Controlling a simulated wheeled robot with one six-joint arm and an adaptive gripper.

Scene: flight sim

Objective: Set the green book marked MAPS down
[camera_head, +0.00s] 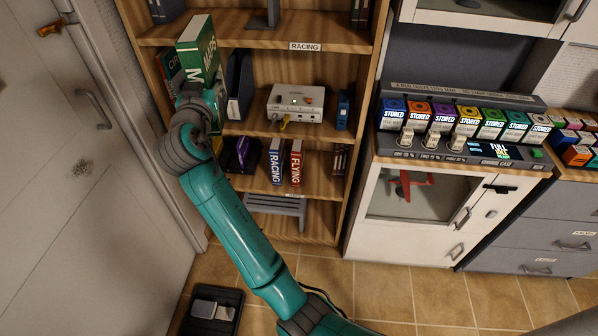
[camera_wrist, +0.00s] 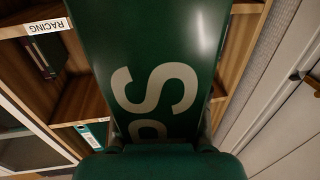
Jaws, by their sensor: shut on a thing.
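The green book marked MAPS (camera_head: 200,48) is upright in front of the left part of the bookcase in the head view, about level with the shelf labelled RACING. My gripper (camera_head: 203,88) is at its lower end and shut on it. My own arm hides part of the book's lower end and the fingers. In the wrist view the green cover with large pale letters (camera_wrist: 160,90) fills the middle of the picture. The wooden bookcase (camera_head: 262,65) stands behind it. I cannot tell whether the book touches a shelf.
A dark book (camera_head: 168,68) stands left of the green book. A dark blue file holder (camera_head: 240,82) and a white box with knobs (camera_head: 296,103) stand to the right. RACING (camera_head: 275,160) and FLYING (camera_head: 295,162) books are on the shelf below. A white door (camera_head: 80,170) is at left.

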